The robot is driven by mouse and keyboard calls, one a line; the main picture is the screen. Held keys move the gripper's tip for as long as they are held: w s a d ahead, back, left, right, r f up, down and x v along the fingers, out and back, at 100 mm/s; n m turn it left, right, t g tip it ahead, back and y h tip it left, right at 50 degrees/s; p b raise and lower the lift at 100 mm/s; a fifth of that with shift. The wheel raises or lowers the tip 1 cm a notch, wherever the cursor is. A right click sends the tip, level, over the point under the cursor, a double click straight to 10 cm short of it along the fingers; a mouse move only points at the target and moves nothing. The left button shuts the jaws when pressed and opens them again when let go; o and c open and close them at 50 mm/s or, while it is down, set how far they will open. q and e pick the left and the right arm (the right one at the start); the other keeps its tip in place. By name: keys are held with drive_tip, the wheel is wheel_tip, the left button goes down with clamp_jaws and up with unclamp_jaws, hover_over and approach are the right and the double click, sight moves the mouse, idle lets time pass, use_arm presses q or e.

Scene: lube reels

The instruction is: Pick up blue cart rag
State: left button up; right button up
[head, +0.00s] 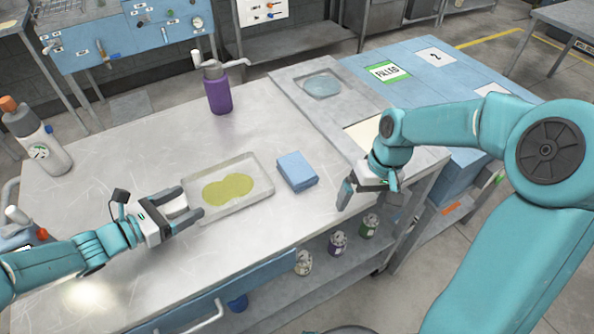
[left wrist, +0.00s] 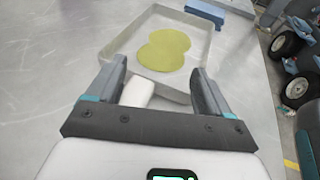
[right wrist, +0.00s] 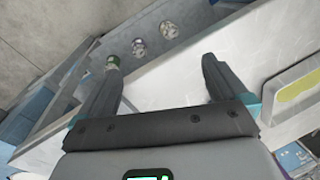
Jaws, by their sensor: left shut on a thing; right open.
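The blue folded rag (head: 297,171) lies flat on the metal bench, just right of a shallow clear tray (head: 262,190) with a yellow-green puddle (head: 228,188). A blue edge, likely the rag (left wrist: 207,10), shows beyond the tray in the left wrist view. My left gripper (head: 194,201) is at the tray's left end, its fingers around a white block-like handle (left wrist: 137,92). My right gripper (head: 368,203) is open and empty, right of the rag near the bench's front right edge.
A purple pump bottle (head: 219,92) stands behind the tray, and a white bottle (head: 38,140) at the far left. A recessed basin (head: 322,85) and blue counter (head: 425,65) lie back right. Several small jars (head: 338,243) sit on the lower shelf. Bench space behind the rag is clear.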

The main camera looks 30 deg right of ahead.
drive_tip(key=w+r, duration=0.1)
drive_tip(key=w, duration=0.2)
drive_tip(key=w+a+r+n, duration=0.1)
drive_tip(key=w+r, duration=0.1)
drive_tip(key=w, duration=0.1)
drive_tip(key=w+a+r+n+h, duration=0.1)
drive_tip(key=w, duration=0.2)
drive_tip(key=shift+w+a+r, duration=0.1)
drive_tip(key=shift+a+r, duration=0.15)
drive_tip(key=shift+r, duration=0.1)
wheel_tip(320, 180, up, 6)
drive_tip(key=n+h, duration=0.1)
drive_tip(key=n, duration=0.1)
hover_over(297, 169)
wheel_tip(297, 169, down, 12)
drive_tip(key=shift+r, duration=0.1)
drive_tip(key=shift+c, duration=0.3)
drive_tip(key=c, duration=1.1)
wheel_tip(297, 169, up, 10)
